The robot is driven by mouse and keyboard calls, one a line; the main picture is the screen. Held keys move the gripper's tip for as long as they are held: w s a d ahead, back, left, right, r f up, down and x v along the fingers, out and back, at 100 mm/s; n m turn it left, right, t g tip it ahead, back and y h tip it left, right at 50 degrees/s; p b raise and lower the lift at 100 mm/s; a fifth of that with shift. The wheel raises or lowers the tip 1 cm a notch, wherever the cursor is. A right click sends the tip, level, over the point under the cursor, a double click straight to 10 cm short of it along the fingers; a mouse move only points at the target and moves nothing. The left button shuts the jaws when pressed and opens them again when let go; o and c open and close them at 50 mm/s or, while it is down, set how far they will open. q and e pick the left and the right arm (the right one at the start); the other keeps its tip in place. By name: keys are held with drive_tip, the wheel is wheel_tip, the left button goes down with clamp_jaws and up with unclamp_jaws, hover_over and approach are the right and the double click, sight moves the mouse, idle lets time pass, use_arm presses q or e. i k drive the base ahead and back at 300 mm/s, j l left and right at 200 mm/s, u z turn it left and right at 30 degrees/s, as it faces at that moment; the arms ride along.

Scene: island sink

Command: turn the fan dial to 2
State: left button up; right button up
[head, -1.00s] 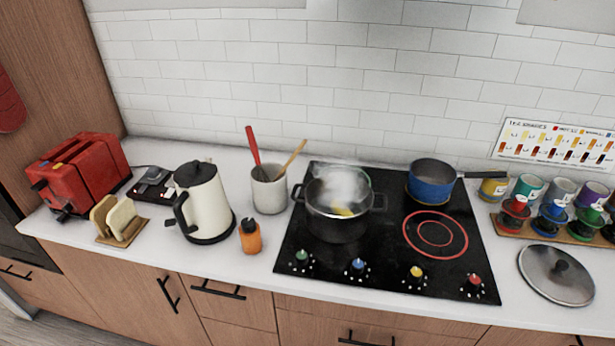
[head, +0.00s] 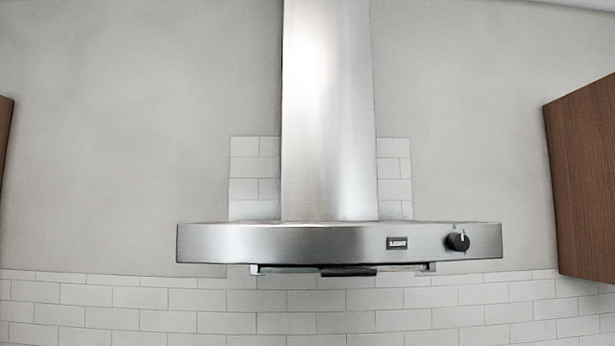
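The fan dial (head: 458,242) is a small round black knob with a white pointer mark, near the right end of the range hood's (head: 290,243) steel front band. The pointer mark is near the top of the knob, slightly to the right. The numbers around the dial are too small to read. Neither of my grippers shows in the head view, and nothing touches the dial.
A LIGHT button (head: 397,243) sits left of the dial on the same band. A dark handle (head: 348,272) hangs under the hood. A wooden cabinet (head: 585,180) stands to the right; the space between it and the hood is clear.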

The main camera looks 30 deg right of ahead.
sight(456, 242)
drive_tip(key=z, duration=1.75)
